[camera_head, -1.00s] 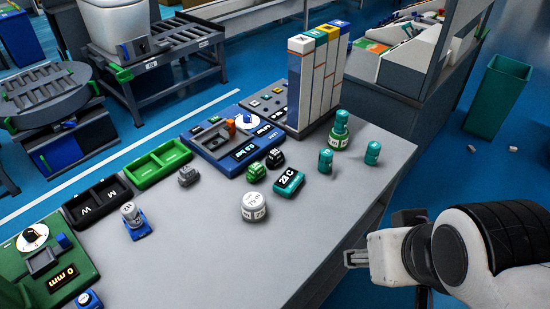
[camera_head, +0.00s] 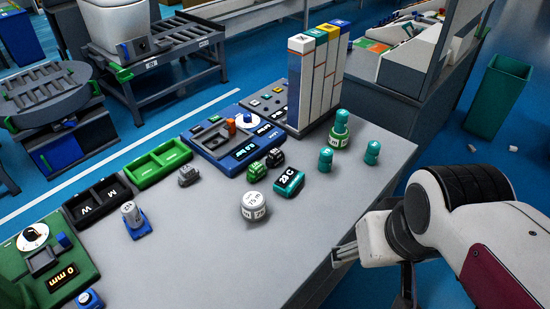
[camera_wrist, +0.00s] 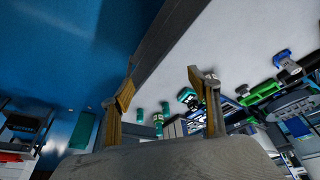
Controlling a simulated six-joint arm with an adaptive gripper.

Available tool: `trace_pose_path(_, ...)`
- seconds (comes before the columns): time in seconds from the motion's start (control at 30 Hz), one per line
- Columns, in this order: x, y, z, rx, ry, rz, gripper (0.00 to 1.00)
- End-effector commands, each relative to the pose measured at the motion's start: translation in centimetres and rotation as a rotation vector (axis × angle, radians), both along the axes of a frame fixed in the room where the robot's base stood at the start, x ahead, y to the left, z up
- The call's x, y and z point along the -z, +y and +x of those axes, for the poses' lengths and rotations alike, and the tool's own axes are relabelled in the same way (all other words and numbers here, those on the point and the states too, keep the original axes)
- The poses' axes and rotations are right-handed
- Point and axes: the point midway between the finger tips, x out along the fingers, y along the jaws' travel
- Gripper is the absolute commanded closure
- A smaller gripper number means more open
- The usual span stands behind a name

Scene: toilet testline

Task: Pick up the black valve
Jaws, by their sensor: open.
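The black valve (camera_head: 275,157) is a small dark block with white markings, standing on the grey table right beside a similar green valve (camera_head: 256,171). I cannot pick it out with certainty in the wrist view. My gripper (camera_head: 345,254) is at the table's right front edge, well to the right of and nearer than the valve. In the wrist view, the fingers of my gripper (camera_wrist: 162,86) are spread wide with nothing between them.
A teal 23 C block (camera_head: 288,183) sits just right of the valves. A white round weight (camera_head: 254,206) stands nearer. Teal cylinders (camera_head: 326,160) stand to the right. The blue panel (camera_head: 235,142) and tall striped boxes (camera_head: 314,80) lie behind. The table's right front is clear.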

Motion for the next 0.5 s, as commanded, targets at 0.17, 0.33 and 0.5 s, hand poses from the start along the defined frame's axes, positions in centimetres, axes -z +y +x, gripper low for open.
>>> trace_pose_path(0.17,0.5,0.3,2.0,-0.002,0.055,0.005,0.39)
trace_pose_path(0.33,0.9,0.6,4.2,-0.003,0.095,0.013,0.39)
trace_pose_path(0.5,1.3,0.9,6.6,-0.008,0.128,0.019,0.39)
